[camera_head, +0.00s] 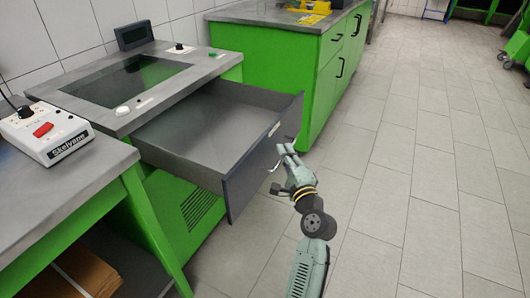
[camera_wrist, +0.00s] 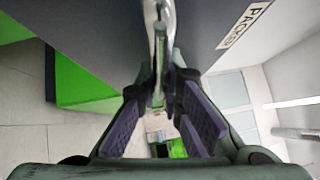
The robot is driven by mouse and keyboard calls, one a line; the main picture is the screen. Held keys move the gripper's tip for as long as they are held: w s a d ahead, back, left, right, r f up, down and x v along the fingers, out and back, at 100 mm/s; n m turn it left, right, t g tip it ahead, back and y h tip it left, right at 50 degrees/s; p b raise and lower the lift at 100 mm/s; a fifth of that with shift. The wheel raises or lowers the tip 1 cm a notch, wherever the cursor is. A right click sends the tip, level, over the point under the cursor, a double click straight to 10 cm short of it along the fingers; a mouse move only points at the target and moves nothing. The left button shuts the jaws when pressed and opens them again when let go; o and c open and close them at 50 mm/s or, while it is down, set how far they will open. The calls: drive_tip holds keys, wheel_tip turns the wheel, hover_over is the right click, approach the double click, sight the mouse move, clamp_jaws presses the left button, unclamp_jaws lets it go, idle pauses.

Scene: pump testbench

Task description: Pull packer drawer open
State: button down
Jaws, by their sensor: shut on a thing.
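In the wrist view my gripper (camera_wrist: 160,88) is shut on the thin metal drawer handle (camera_wrist: 158,25), which runs away between the fingers. The dark drawer front (camera_wrist: 90,35) is close by, with a white label (camera_wrist: 243,25) partly reading "PACK". Part of the handle is hidden by the fingers.
The green packer bench (camera_head: 175,200) has a dark glass top panel, a small display and knobs. A white Skelvane box (camera_head: 45,130) stands on the bench at left. Another green cabinet (camera_head: 275,65) stands behind the drawer. The tiled floor (camera_head: 400,170) to the right is clear.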

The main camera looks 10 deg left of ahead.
drive_tip(key=shift+s+d+f, duration=0.1)
drive_tip(key=shift+s+d, duration=0.15)
drive_tip(key=shift+d, duration=0.4)
drive_tip(key=shift+s+d, duration=0.25)
drive_tip(key=shift+d, duration=0.35)
drive_tip(key=c, duration=1.7)
unclamp_jaws()
drive_tip(key=v, duration=1.2)
drive_tip(key=shift+d, duration=0.15)
